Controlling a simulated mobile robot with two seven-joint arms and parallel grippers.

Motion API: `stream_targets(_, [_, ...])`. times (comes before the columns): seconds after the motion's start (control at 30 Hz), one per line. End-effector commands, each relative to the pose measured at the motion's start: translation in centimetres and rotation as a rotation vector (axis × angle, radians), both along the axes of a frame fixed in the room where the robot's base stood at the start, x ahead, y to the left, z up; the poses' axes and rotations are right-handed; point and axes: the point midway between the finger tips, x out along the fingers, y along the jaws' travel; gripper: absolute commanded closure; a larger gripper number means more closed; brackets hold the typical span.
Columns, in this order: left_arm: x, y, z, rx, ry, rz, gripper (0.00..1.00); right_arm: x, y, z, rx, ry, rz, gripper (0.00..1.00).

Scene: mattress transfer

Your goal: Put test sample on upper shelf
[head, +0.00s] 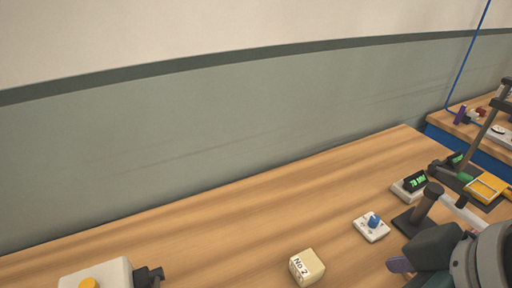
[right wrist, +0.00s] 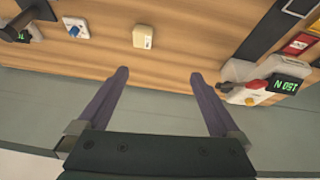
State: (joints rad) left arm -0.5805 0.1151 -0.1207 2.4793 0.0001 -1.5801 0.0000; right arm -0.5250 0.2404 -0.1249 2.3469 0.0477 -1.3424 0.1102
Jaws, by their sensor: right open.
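The test sample appears to be a cream block labelled "No 2" (head: 308,267) on the wooden bench, near the bottom edge of the head view. It also shows in the right wrist view (right wrist: 143,37), beyond the fingertips and roughly between their lines. My right gripper (right wrist: 160,75) is open and empty, its two purple fingers spread apart and not touching the block. In the head view only one purple fingertip shows, to the right of the block. My left gripper is not in view. I see no upper shelf in either view.
A blue-knobbed white box (head: 372,228) and a display unit (head: 410,187) stand right of the block. A white device with a yellow button (head: 95,277) stands at lower left. The bench (head: 200,225) between is clear, with a wall (head: 200,130) behind.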

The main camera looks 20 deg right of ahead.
Motion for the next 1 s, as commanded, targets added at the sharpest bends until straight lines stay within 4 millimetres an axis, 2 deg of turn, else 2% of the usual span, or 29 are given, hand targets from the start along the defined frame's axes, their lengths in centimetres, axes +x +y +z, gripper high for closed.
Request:
stream_targets(0.03, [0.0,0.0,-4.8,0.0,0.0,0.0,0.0,0.7,-0.4,-5.0,-0.003,-0.023,-0.001,0.0])
stream_targets(0.1, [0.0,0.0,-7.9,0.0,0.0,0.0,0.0,1.9,-0.9,-8.4,0.003,-0.065,-0.007,0.0])
stream_targets(0.2, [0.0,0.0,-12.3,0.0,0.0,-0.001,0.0,3.8,-1.7,-13.0,0.017,-0.131,-0.017,0.0])
stream_targets(0.3, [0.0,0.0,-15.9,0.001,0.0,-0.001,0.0,5.7,-2.8,-16.7,0.036,-0.2,-0.03,0.0])
stream_targets(0.4, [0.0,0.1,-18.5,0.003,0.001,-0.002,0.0,7.3,-3.7,-19.2,0.054,-0.258,-0.041,0.0])
stream_targets(0.53, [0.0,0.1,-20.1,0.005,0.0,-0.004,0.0,8.6,-4.5,-20.6,0.074,-0.307,-0.052,0.0])
stream_targets(1.0, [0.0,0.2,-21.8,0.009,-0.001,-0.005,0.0,12.6,-4.6,-24.0,0.084,-0.325,-0.056,0.0])
